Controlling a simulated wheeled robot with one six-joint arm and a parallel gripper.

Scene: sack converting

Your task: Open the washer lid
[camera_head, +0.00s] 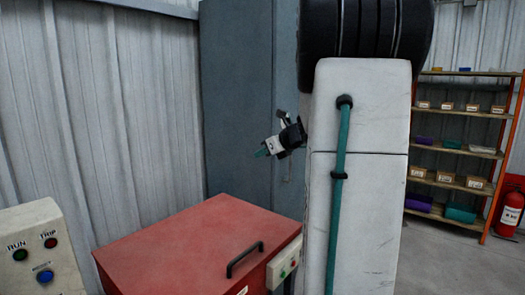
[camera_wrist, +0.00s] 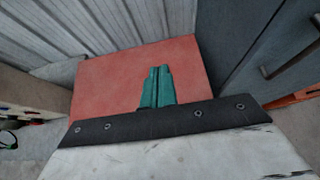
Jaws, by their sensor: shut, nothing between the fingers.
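The washer is a red box with a flat red lid (camera_head: 195,243) at the bottom centre of the head view. The lid looks closed. A black bar handle (camera_head: 245,259) is on the lid near its front right edge. The red lid (camera_wrist: 110,75) also fills the middle of the wrist view, where the handle does not show. My gripper (camera_head: 262,153) is above and behind the lid, apart from it. Its green fingers (camera_wrist: 158,87) are together with nothing between them. My arm hides part of the washer's right side.
A grey panel with buttons (camera_head: 40,250) stands at the lower left. A small control box with buttons (camera_head: 284,263) is on the washer's front. A tall grey cabinet (camera_head: 240,100) stands behind. A shelf rack (camera_head: 455,145) and a fire extinguisher (camera_head: 509,212) are at the right, with clear floor before them.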

